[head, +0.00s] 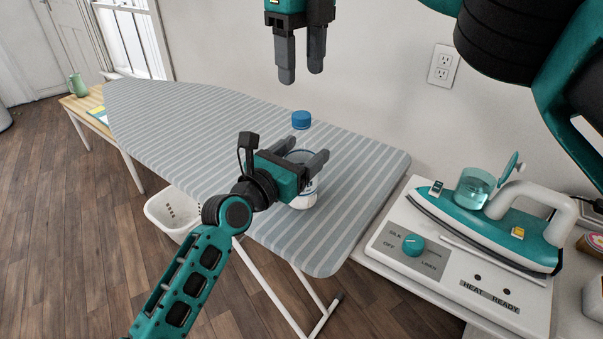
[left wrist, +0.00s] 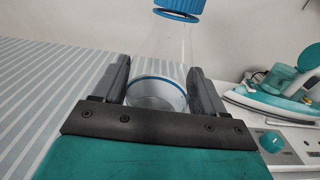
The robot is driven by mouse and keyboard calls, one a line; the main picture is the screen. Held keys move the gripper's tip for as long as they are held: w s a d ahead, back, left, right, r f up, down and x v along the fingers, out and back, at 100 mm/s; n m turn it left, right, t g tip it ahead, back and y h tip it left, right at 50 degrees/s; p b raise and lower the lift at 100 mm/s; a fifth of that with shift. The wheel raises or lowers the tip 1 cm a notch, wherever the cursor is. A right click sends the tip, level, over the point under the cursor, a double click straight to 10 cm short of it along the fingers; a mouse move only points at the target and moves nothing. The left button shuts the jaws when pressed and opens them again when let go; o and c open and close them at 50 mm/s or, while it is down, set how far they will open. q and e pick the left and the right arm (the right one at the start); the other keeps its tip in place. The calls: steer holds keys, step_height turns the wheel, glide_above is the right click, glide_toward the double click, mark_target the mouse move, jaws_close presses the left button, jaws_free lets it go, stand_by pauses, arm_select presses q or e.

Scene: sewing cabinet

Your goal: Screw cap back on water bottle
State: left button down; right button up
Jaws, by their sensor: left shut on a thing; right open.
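A clear water bottle (left wrist: 160,70) stands on the striped ironing board; its pale lower part (head: 303,198) shows below my left gripper in the head view. Its clear walls are hard to make out there. The blue cap (head: 301,119) is at the top of the bottle's neck; it also shows at the top edge of the left wrist view (left wrist: 181,5). I cannot tell how tightly it sits. My left gripper (head: 304,153) is shut on the bottle's body, one finger on each side. My right gripper (head: 300,75) is open and empty, above the cap with fingers pointing down.
The ironing board (head: 200,125) is otherwise clear. A teal and white iron (head: 490,225) stands on a white unit with a knob (head: 413,245) at the right. A white basket (head: 172,215) is below the board. A low wooden table with a green jug (head: 77,86) stands far left.

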mark_target(301, 115)
steer(key=shift+n, duration=0.9)
steer(key=shift+f, duration=4)
steer(key=shift+c, duration=0.5)
jaws_close()
steer(key=shift+o, duration=1.2)
jaws_free()
